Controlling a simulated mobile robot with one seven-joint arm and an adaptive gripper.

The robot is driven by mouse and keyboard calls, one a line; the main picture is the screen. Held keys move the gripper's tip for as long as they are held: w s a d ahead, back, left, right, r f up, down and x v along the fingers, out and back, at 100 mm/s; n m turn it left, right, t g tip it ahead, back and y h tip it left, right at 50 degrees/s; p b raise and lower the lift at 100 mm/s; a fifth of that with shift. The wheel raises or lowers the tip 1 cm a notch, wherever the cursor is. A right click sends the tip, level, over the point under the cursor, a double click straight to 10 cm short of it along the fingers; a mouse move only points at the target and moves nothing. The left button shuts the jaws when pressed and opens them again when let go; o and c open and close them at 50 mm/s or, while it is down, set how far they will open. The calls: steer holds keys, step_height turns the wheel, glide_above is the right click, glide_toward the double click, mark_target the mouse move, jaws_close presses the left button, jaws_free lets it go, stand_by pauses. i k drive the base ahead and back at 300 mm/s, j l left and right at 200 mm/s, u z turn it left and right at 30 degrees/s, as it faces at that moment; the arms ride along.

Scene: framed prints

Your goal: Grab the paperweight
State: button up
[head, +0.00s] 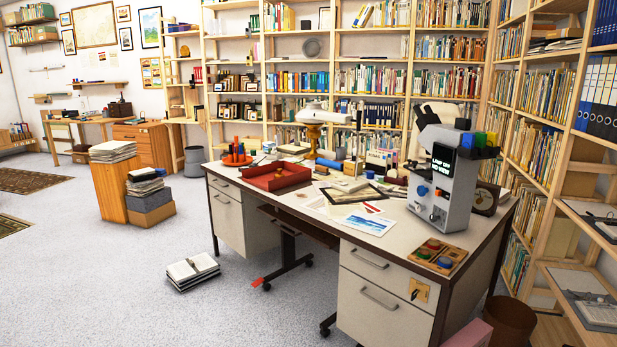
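A cluttered desk (310,213) stands in the middle of the head view. Several small items lie on its top, among papers and a dark-framed picture (352,194). I cannot tell which of them, if any, is the paperweight; they are too small to make out. A red tray (275,180) sits on the left part of the desk, with a small item inside that I cannot identify. My gripper is not in view.
A grey microscope-like device (443,180) stands tall at the desk's right end, near a wooden tray with coloured discs (437,255). The carpet at front left is otherwise clear. Bookshelves line the back and right.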

mark_target(280, 175)
steer(key=i+j+z, duration=0.75)
steer(key=i+j, duration=0.4)
steer(key=i+j+z, duration=0.1)
steer(key=i+j, duration=0.75)
steer(key=j, duration=0.2)
steer(key=i+j+z, duration=0.1)
steer(key=i+j, duration=0.3)
steer(key=j, duration=0.15)
steer(key=i+j, duration=0.1)
steer(key=i, duration=0.25)
steer(key=i+j, duration=0.15)
steer(key=i, duration=0.25)
